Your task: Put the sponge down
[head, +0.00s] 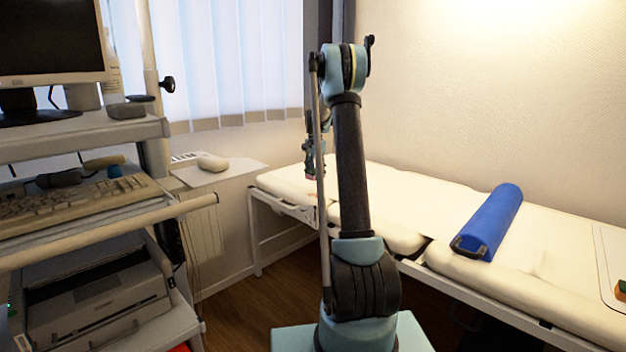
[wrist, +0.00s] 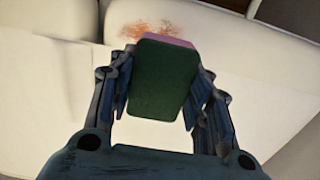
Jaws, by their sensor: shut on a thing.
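In the wrist view my gripper (wrist: 160,88) is shut on the sponge (wrist: 158,78), with one finger along each side. The sponge is a block with a dark green face and a pink layer at its far edge. Behind it lies a pale padded surface with a reddish-brown stain (wrist: 160,32). In the head view my gripper (head: 314,160) hangs beside my arm, in front of the left end of the padded couch (head: 400,205). Only a small pinkish bit of the sponge (head: 311,177) shows there. I cannot tell its height over the couch.
A blue bolster (head: 490,222) lies on the couch's right part. A small green and orange thing (head: 621,289) is at the right edge. A cart with a keyboard (head: 75,208), monitor (head: 52,40) and printer (head: 95,300) stands at left. The couch between my arm and the bolster looks clear.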

